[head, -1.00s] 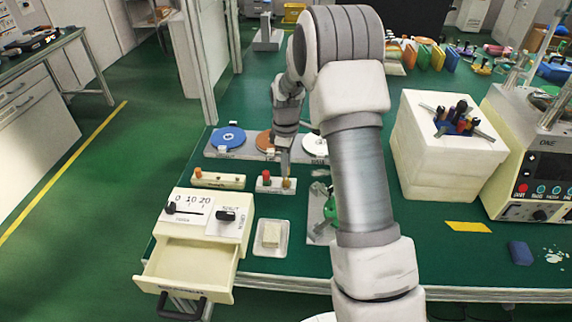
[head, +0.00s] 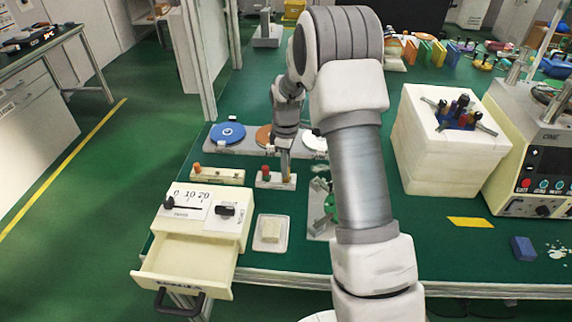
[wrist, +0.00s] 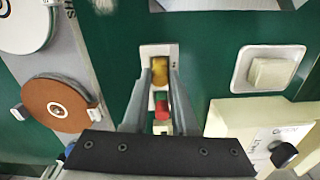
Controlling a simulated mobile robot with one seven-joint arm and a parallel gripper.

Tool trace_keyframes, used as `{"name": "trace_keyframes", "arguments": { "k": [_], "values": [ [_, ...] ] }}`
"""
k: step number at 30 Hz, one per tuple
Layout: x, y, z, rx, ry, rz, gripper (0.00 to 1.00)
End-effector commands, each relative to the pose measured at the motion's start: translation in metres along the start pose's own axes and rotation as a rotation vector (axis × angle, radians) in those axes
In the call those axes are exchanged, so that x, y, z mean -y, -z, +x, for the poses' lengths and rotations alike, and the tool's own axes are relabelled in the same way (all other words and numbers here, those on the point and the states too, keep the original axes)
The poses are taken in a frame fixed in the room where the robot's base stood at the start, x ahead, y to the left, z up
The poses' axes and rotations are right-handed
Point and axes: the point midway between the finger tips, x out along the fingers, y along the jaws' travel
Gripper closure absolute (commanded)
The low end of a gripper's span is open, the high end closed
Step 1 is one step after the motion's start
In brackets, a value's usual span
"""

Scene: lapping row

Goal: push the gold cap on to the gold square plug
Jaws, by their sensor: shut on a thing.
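The gold cap (wrist: 159,68) is between my fingertips in the wrist view, above one end of a small pale block. My gripper (wrist: 161,78) is shut on the cap, pointing down at the block. A red piece (wrist: 162,110) stands on the same block beside the gold one. In the head view my gripper (head: 285,176) is at the right end of the pale block (head: 272,183), with the red piece (head: 265,171) to its left. The gold square plug is hidden under the cap and fingers. I cannot tell how far the cap sits on it.
A longer cream block (head: 218,177) stands to the left. A tray (head: 262,247) with a pale piece and an open drawer (head: 185,268) are at the front. A row of discs (head: 227,133) lies behind.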

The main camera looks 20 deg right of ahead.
Motion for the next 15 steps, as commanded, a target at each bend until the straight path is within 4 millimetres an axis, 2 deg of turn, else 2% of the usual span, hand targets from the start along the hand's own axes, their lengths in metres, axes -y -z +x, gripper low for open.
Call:
{"name": "trace_keyframes", "arguments": {
  "k": [2, 3, 8, 15],
  "values": [
    [0.0001, -0.0001, 0.0029, 0.000, 0.000, 0.000, 1.00],
    [0.0000, -0.0001, 0.0019, 0.000, 0.000, 0.000, 0.69],
    [0.0000, 0.0000, 0.0017, 0.000, 0.000, 0.000, 0.40],
    [0.0000, 0.0000, 0.0017, 0.000, 0.000, 0.000, 0.39]
  ]
}}
